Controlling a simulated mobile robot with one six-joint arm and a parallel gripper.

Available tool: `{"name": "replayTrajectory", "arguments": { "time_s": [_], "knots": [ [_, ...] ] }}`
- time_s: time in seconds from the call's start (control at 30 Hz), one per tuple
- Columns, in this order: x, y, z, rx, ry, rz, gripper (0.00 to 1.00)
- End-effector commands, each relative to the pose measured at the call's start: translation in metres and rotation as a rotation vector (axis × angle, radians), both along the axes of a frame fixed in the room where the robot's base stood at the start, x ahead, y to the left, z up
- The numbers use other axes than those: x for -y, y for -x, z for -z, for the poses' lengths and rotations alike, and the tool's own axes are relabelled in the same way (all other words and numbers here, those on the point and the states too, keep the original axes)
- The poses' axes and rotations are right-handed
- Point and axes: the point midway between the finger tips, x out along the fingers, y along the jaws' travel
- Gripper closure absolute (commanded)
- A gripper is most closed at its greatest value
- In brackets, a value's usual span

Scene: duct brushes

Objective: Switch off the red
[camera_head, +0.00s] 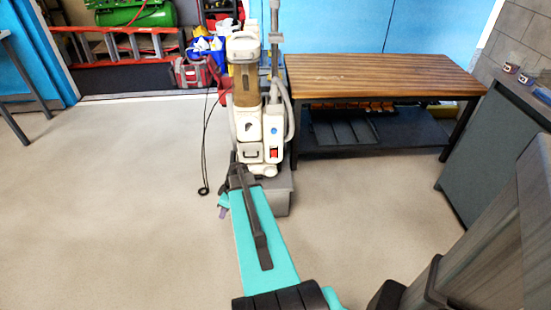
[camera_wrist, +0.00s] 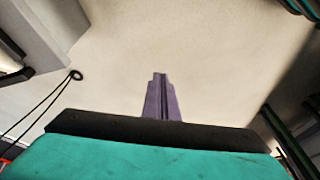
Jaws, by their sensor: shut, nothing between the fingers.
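A white and beige upright machine (camera_head: 249,128) stands on a grey box (camera_head: 280,190) ahead of me. A small red switch (camera_head: 274,154) sits low on its right front, below a round blue mark (camera_head: 272,132). Whether the switch is on or off is too small to tell. My gripper (camera_head: 222,212) shows partly at the lower left of the machine, below the switch's height in the picture and apart from it. In the wrist view my gripper's purple fingers (camera_wrist: 161,76) are together and empty, over bare floor. The switch does not show clearly in that view.
A slatted wooden bench (camera_head: 383,75) stands right of the machine. A dark cable (camera_head: 204,165) hangs to the floor at its left. A grey cabinet (camera_head: 492,150) is at the right. A red ladder (camera_head: 125,45) lies behind. The left floor is clear.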

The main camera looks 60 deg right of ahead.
Motion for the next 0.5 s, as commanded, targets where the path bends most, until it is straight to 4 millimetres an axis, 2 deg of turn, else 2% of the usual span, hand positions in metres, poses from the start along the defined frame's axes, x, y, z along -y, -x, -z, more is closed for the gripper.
{"name": "replayTrajectory", "arguments": {
  "time_s": [0.03,0.27,0.5],
  "knots": [
    [0.023,-0.001,-0.003,0.032,0.017,0.002,1.00],
    [0.113,0.010,-0.031,0.166,0.115,-0.028,1.00],
    [0.208,0.040,-0.067,0.281,0.253,-0.057,1.00]
  ]
}}
